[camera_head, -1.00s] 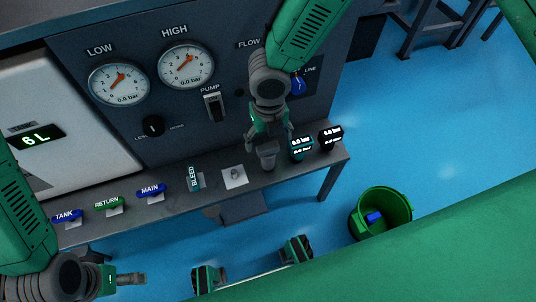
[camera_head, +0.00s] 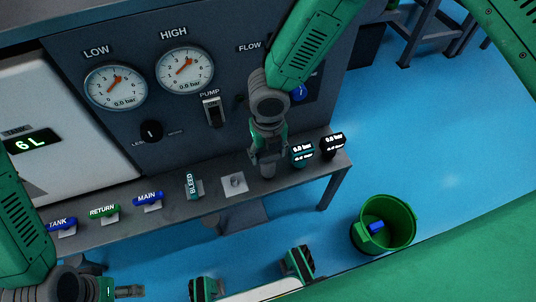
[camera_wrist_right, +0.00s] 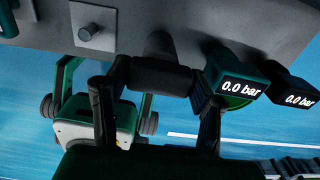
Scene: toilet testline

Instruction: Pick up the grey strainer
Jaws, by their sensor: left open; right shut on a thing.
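The grey strainer (camera_wrist_right: 162,76) is a dark, T-shaped piece with a thick horizontal barrel and a short stub towards the bench. In the right wrist view it lies between the two fingers of my right gripper (camera_wrist_right: 160,88), which is shut on it. In the head view my right gripper (camera_head: 267,150) is down at the bench, and only the lower part of the strainer (camera_head: 267,168) shows beneath it. Whether it is clear of the bench, I cannot tell. My left gripper (camera_head: 130,291) is open and empty at the lower left, in front of the bench.
The bench (camera_head: 215,207) carries valves labelled TANK, RETURN, MAIN and BLEED (camera_head: 192,186), a white plate with a grey knob (camera_head: 235,183), and two gauges reading 0.0 bar (camera_head: 303,153), close right of the strainer. A green bucket (camera_head: 400,217) holding a blue piece stands on the floor.

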